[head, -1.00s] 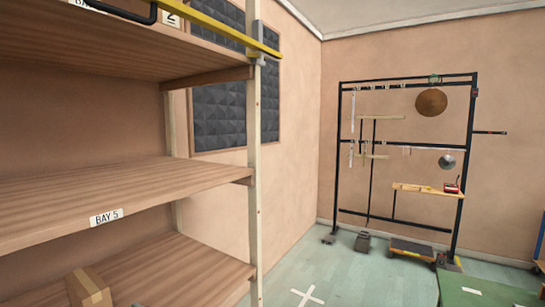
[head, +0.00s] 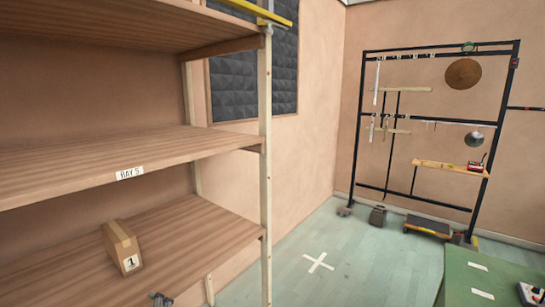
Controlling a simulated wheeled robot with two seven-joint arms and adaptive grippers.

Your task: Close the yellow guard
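The yellow guard (head: 252,11) is a yellow bar at the top edge of the head view. It runs along the front of the upper shelf to the right post (head: 265,150), where a grey bracket (head: 267,22) sits. Only its right end shows; the rest is cut off, so I cannot tell whether it is closed. A small grey piece (head: 160,299) at the bottom edge may be the tip of my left gripper, well below the guard; its fingers are not clear. My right gripper is not in view.
A cardboard box (head: 122,247) marked 1 stands on the lower shelf (head: 205,237). The middle shelf (head: 60,172), labelled BAY 5, is bare. A black percussion rack (head: 357,130) stands behind right. A green table (head: 462,277) is at lower right. Floor with a white cross (head: 318,262) is clear.

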